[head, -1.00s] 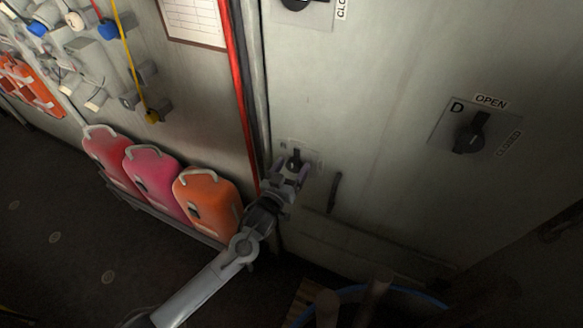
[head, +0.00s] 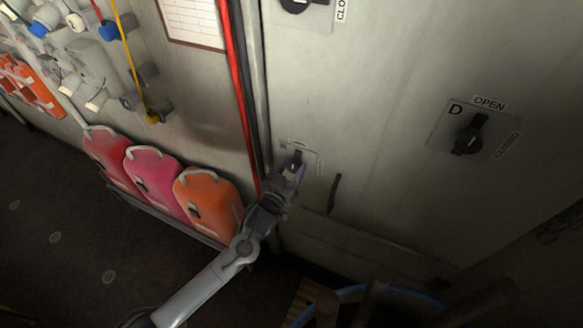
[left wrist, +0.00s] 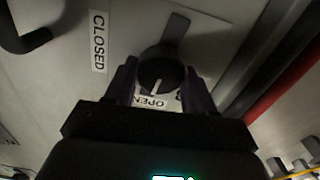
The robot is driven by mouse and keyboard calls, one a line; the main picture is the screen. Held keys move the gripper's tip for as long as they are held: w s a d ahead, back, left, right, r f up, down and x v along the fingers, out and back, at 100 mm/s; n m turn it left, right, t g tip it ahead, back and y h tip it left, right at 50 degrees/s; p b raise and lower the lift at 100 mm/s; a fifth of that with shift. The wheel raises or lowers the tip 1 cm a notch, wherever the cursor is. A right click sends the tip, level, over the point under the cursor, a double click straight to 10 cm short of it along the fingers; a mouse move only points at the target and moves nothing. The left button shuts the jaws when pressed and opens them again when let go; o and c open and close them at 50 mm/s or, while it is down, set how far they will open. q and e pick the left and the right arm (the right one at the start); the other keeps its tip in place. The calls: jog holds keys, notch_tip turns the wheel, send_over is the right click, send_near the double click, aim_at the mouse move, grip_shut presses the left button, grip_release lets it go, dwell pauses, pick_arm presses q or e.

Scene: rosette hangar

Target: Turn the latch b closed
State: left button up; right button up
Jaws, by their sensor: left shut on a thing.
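Latch b (head: 296,158) is a dark knob on a small plate low on the pale door, near its left edge. In the left wrist view the round knob (left wrist: 162,70) sits between the fingers, and its white mark points towards the OPEN label (left wrist: 152,102). The CLOSED label (left wrist: 98,42) is off to the left in that view. My left gripper (head: 292,171) is shut on the latch, one finger on each side of the knob, and partly hides it in the head view. My right gripper is not in view.
Latch D (head: 468,134) is on the right of the door, and another latch (head: 297,4) is at the top. A dark door handle (head: 334,194) stands close to the right of latch b. A red pipe (head: 238,90) and several coloured cases (head: 207,203) are to the left.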

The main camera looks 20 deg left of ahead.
pick_arm(q)
jog(key=m+p, duration=0.1)
jog(key=m, duration=0.3)
jog(key=shift+r+p, duration=0.1)
jog(key=shift+p, duration=0.2)
jog(key=m+p, duration=0.1)
jog(key=m, duration=0.3)
jog(key=shift+d+m, duration=0.15)
jog(key=shift+m, duration=0.25)
jog(key=m+p, duration=0.1)
jog(key=m, duration=0.3)
jog(key=shift+p, duration=0.4)
jog(key=shift+f+m+p, duration=0.2)
jog(key=shift+m+p, duration=0.2)
jog(key=shift+m, duration=1.4)
jog(key=o, duration=1)
jog(key=shift+o, duration=0.2)
